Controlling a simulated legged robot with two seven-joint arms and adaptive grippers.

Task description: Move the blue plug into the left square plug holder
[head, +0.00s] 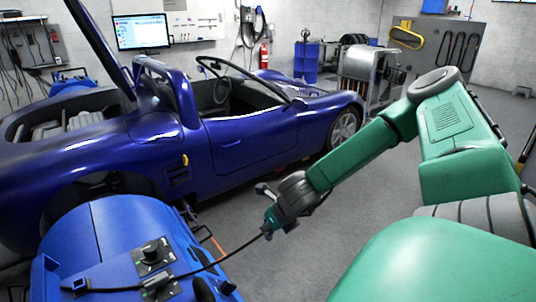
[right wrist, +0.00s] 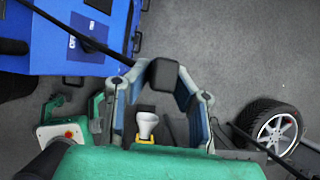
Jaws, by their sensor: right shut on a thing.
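A black cable (head: 215,262) runs from near the gripper down left across the blue machine (head: 115,230). On the machine's panel are a square holder with a black knob-like piece (head: 151,250) and a small square fitting (head: 80,286) farther left, where the cable passes. My left gripper is not in view.
A blue open car (head: 245,140) stands behind the gripper. In the right wrist view, the blue machine's edge (right wrist: 95,55) lies at upper left, with the cable crossing above it. Grey floor (head: 300,255) is open around the gripper.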

